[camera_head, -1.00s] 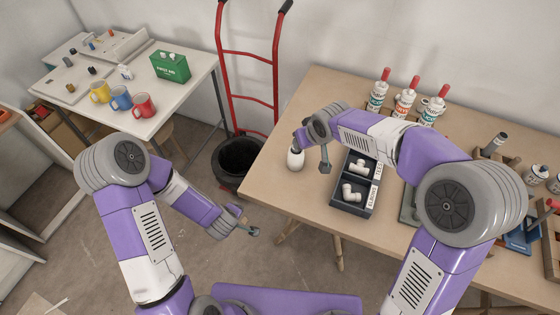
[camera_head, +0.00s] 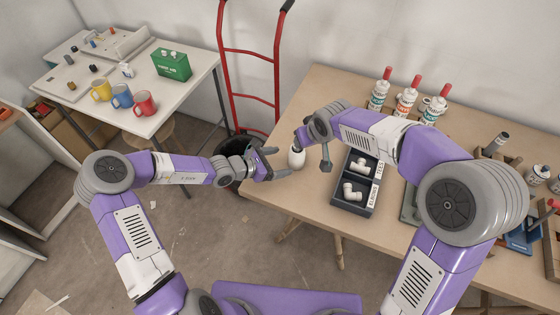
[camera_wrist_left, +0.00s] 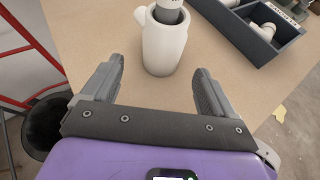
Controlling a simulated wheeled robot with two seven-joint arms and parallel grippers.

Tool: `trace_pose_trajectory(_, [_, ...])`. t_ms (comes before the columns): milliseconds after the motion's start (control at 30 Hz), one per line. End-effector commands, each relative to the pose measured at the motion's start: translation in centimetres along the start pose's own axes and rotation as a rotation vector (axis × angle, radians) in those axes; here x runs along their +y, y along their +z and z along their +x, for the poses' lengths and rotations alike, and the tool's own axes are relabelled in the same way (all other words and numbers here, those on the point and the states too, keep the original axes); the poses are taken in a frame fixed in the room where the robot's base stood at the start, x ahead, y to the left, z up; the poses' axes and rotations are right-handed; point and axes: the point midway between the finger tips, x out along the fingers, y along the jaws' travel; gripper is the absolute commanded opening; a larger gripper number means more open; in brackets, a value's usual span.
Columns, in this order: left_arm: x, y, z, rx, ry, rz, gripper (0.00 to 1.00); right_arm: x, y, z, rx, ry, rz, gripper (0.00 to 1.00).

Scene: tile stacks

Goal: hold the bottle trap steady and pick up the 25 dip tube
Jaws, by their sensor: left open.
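The white bottle trap (camera_head: 296,157) stands upright near the left edge of the wooden table. In the left wrist view it shows a side spout (camera_wrist_left: 142,15) and a dark round top with a white part above. My left gripper (camera_head: 279,162) is open, its fingers either side of the trap's near face, with a gap to it (camera_wrist_left: 160,85). My right gripper (camera_head: 312,158) is over the trap from the right; whether it is open or shut I cannot tell.
A dark tray (camera_head: 344,206) of white elbows and tees lies right of the trap. Several bottles with red nozzles (camera_head: 407,98) stand at the back. A black bin (camera_head: 228,180) is on the floor left of the wooden table (camera_head: 300,210). A red hand truck (camera_head: 250,55) leans behind.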

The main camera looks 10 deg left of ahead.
Motion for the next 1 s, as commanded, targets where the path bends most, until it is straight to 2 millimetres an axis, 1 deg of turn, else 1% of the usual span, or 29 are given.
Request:
trace_pose_trajectory(100, [-0.3, 0.2, 0.7, -0.045, 0.002, -0.065, 0.87, 0.0, 0.0, 0.0, 0.000, 0.000, 0.000, 0.43])
trace_pose_trajectory(267, [-0.3, 0.3, 2.1, -0.058, 0.003, -0.083, 0.87, 0.0, 0.0, 0.0, 0.000, 0.000, 0.000, 0.43])
trace_pose_trajectory(500, [-0.4, 0.5, 5.8, -0.056, 0.002, -0.081, 0.87, 0.0, 0.0, 0.0, 0.000, 0.000, 0.000, 0.43])
trace_pose_trajectory(600, [-0.3, 0.6, 7.0, -0.056, 0.003, -0.080, 0.87, 0.0, 0.0, 0.0, 0.000, 0.000, 0.000, 0.43])
trace_pose_trajectory(767, [-0.3, 0.6, 8.1, -0.054, 0.003, -0.078, 0.87, 0.0, 0.0, 0.0, 0.000, 0.000, 0.000, 0.43])
trace_pose_trajectory(1000, [-0.2, 0.6, 8.2, -0.053, 0.005, -0.078, 0.87, 0.0, 0.0, 0.0, 0.000, 0.000, 0.000, 0.43])
